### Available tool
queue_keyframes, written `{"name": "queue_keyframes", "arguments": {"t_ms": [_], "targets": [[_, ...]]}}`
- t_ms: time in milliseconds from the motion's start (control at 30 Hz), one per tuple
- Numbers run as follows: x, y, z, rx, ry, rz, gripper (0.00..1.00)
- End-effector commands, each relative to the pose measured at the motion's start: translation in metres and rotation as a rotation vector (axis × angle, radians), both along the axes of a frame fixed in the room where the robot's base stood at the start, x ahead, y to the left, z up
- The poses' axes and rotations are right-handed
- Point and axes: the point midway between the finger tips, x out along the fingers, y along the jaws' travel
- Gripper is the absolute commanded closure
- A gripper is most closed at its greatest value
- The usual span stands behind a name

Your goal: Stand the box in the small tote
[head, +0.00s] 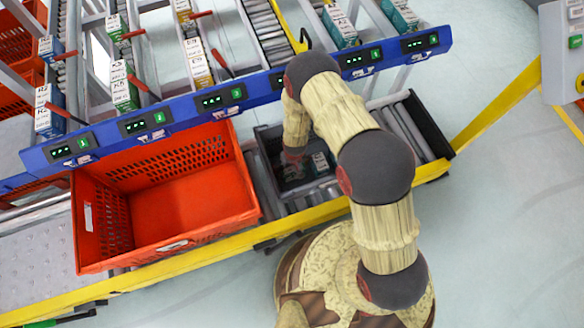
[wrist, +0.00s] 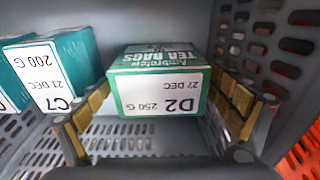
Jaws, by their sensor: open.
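The box is a green tea bag box (wrist: 160,85) with a white label reading D2, 250 G, 27 DEC. In the wrist view it is inside the small grey tote (wrist: 130,135), and its label is upside down in the picture. My gripper (wrist: 162,100) is open, with one finger on each side of the box and gaps visible. In the head view my gripper (head: 293,158) reaches down into the small dark tote (head: 263,155), and my arm hides part of it. I cannot tell if the box rests on the floor.
Teal boxes labelled C7 (wrist: 45,75) stand left of the D2 box in the small tote. The perforated tote wall is close on the right. A large empty orange tote (head: 190,205) sits left on the conveyor. A blue rail (head: 190,108) with displays runs behind.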

Motion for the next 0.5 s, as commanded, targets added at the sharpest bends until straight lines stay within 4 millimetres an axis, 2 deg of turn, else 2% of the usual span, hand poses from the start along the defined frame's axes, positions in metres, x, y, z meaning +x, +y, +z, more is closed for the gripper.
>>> {"name": "queue_keyframes", "arguments": {"t_ms": [167,500], "targets": [[0.000,0.000,0.022,0.000,-0.001,0.000,0.06],[-0.008,-0.002,0.093,0.000,-0.001,0.000,0.06]]}}
